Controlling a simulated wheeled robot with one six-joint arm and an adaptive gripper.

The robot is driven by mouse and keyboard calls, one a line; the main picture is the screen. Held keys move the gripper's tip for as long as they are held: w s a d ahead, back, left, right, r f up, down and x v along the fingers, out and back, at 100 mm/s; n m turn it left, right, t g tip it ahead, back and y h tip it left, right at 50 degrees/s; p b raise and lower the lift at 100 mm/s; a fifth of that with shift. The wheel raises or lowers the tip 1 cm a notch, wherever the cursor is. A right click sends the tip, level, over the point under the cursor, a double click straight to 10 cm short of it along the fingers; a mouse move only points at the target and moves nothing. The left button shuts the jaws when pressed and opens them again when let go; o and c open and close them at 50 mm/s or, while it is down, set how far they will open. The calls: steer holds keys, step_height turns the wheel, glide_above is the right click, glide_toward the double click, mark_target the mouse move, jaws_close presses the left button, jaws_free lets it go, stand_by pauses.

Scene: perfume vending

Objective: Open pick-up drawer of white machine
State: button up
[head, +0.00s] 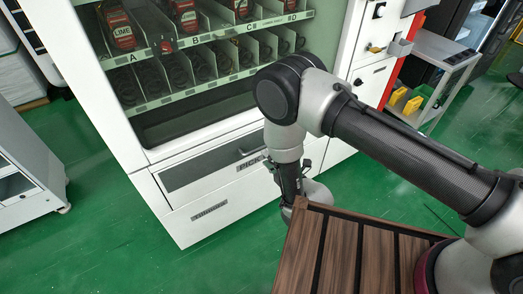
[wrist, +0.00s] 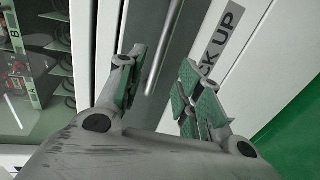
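The white machine (head: 140,170) stands ahead with its pick-up drawer (head: 195,172), a dark panel in a white frame below the shelves. The drawer looks shut. My gripper (wrist: 165,88) is open, with green-padded fingers apart and nothing held. In the wrist view the bar handle (wrist: 164,50) shows between the fingers; I cannot tell whether they touch it.
A brown slatted wooden surface (head: 335,250) lies in front, close below my arm. A grey cabinet (head: 25,170) stands at the left. A table with yellow bins (head: 412,104) stands at the right back. Green floor (head: 130,250) is clear before the machine.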

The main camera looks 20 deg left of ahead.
mark_target(261, 149)
steer(key=x, duration=0.7)
steer(key=shift+w+a, duration=0.15)
steer(key=shift+w, duration=0.05)
jaws_close()
